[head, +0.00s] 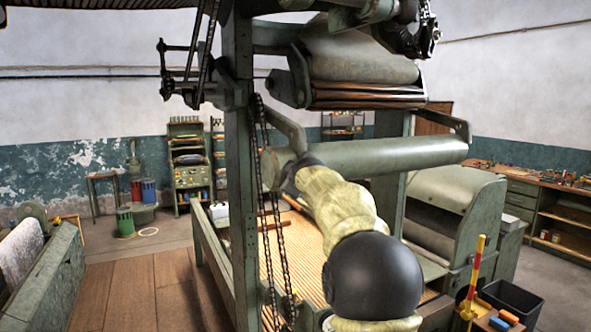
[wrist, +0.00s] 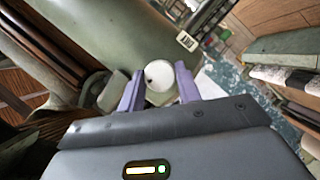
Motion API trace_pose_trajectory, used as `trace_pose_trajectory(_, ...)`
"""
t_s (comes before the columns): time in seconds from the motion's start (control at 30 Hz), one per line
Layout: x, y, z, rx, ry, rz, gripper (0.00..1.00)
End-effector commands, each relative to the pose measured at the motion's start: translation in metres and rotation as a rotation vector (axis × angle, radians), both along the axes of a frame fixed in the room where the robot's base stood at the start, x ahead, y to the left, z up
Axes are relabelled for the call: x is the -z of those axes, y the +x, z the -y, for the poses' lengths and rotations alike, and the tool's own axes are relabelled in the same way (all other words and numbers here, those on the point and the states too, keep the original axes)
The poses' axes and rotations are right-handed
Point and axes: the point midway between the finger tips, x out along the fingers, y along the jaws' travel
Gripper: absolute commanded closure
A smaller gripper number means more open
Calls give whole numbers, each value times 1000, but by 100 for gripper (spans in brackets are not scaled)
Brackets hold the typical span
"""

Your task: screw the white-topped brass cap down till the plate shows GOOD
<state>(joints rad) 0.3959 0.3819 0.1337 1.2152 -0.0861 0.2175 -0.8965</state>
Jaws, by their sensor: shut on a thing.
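In the wrist view my gripper (wrist: 160,71) has its two purple fingers either side of the white-topped cap (wrist: 160,77) and is shut on it. The cap's round white top faces the camera, with a small dark mark near its left edge. Its brass sides are hidden. A small pale plate (wrist: 187,41) with dark marks sits up and right of the cap, on the green body. Its lettering is too small to read. In the head view my arm reaches to the left end of the green roller (head: 390,156); the cap is hidden there.
A green upright post (head: 240,190) and hanging chains (head: 272,215) stand just left of my arm. A ribbed bed (head: 300,240) lies below the roller. A black bin (head: 512,300) and a red-yellow post (head: 474,275) stand at lower right. Wooden floor at left is open.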

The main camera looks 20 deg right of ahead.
Motion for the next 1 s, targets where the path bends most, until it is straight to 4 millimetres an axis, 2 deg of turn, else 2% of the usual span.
trace_pose_trajectory(0.57, 3, 0, 1, 1, 48, -7, 89)
trace_pose_trajectory(0.6, 3, 0, 1, 1, 48, -8, 60)
trace_pose_trajectory(0.7, 2, 0, 1, 1, 48, -6, 44)
trace_pose_trajectory(1.0, 1, -1, 0, 0, 46, -3, 44)
